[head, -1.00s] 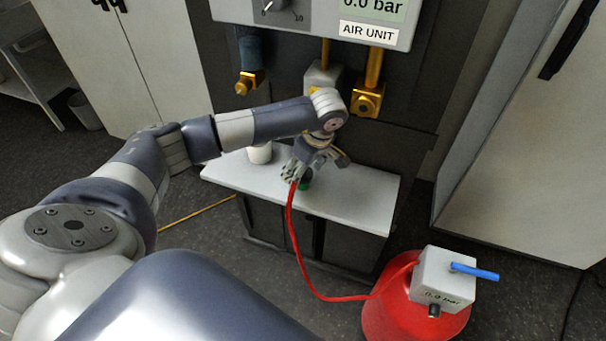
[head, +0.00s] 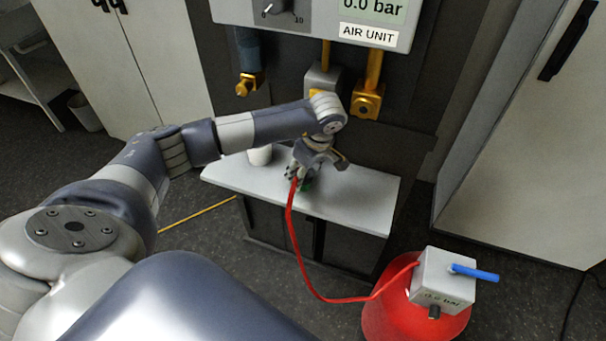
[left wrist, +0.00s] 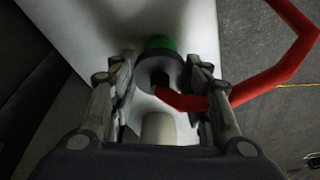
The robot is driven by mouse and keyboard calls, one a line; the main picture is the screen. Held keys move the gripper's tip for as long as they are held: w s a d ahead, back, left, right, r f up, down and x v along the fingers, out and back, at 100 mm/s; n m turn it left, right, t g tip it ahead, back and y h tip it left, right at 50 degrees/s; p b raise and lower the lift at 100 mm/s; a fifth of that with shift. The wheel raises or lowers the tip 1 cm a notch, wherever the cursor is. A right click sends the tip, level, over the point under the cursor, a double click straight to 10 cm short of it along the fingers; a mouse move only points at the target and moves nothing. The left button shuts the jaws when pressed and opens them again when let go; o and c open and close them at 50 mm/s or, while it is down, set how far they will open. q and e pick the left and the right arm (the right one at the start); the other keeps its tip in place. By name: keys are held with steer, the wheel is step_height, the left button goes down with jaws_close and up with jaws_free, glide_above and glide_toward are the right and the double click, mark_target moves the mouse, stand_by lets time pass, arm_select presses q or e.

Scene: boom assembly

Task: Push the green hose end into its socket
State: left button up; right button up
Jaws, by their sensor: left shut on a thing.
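The hose end has a green band that shows in the head view (head: 307,184) and the left wrist view (left wrist: 160,43), with a dark grey body (left wrist: 157,72). It is over the white bench top (head: 358,198); whether it touches the top I cannot tell. My left gripper (head: 297,174) comes down from above, with its fingers on both sides of the grey body, shut on it. The red hose (head: 296,245) bends away from the hose end. Brass fittings hang under the air unit: left (head: 249,84) and right (head: 367,101). Which one is the socket I cannot tell. My right gripper is out of view.
A white cup-like cylinder (head: 260,155) stands on the bench left of my gripper. The red tank (head: 395,311) with a grey gauge box (head: 436,277) stands on the floor at lower right. The air unit (head: 300,20) hangs above the bench. The bench's right part is clear.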

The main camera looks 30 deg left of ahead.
arm_select(q)
steer(key=shift+w+r, duration=0.1)
steer(key=shift+r, duration=0.45)
step_height(320, 180, up, 2)
steer(key=shift+r+b, duration=0.15)
steer(key=shift+b, duration=0.6)
steer(key=s+d+b, duration=0.1)
steer(key=s+d, duration=0.1)
steer(key=s, duration=0.5)
steer(key=s+d+r+b, duration=0.1)
steer(key=s+d+b, duration=0.1)
steer(key=s, duration=0.6)
steer(key=shift+s+d+r, duration=0.15)
steer(key=shift+d+r, duration=0.1)
steer(key=shift+d, duration=0.3)
steer(key=w+d+r+m+t+h, duration=0.2)
steer(key=d+r+m, duration=0.6)
steer(key=m, duration=0.8)
steer(key=shift+w+d+r+t+h, duration=0.15)
steer(key=shift+w+r+t+h, duration=0.35)
steer(key=shift+w, duration=0.65)
steer(key=shift+f, duration=0.15)
